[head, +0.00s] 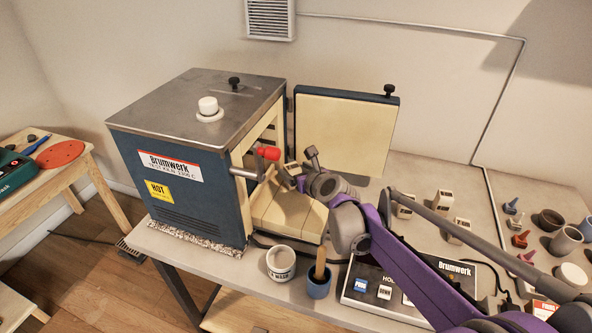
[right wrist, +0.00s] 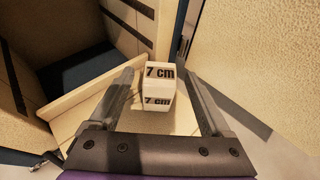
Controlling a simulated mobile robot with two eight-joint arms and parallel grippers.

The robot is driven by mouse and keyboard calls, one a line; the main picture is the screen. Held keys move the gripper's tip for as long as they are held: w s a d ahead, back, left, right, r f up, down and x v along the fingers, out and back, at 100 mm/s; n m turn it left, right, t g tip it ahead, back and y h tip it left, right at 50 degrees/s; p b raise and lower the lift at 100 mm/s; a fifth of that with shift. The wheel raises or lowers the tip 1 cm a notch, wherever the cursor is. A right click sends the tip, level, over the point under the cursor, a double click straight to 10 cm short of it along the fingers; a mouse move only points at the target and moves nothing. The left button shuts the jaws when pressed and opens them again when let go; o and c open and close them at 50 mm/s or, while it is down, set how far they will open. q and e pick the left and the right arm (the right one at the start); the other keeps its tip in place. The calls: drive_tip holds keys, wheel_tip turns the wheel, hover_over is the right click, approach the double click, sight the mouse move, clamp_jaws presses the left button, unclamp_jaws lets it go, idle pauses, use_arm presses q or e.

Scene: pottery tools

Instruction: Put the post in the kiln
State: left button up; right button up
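The post (right wrist: 158,86) is a small white block marked "7 cm". In the right wrist view it is between the fingertips of my right gripper (head: 287,174), with a narrow gap showing on each side, so the fingers look open around it. I cannot tell whether the post rests on the cream surface below it. In the head view the post is mostly hidden by the gripper. The kiln (head: 185,180) is a blue box with a grey top. Its door (head: 345,135) stands open, and my right gripper is at the front opening. My left gripper is not in view.
Other white posts (head: 443,200) stand on the table to the right. A white tub (head: 281,263), a blue cup (head: 318,287) and a control box (head: 375,290) are in front of the kiln. A red-knobbed handle (head: 268,153) sticks out near the opening. Small pots and cones are at far right.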

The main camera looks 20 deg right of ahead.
drive_tip(key=shift+r, duration=0.2)
drive_tip(key=v, duration=1.2)
drive_tip(key=shift+p, duration=0.3)
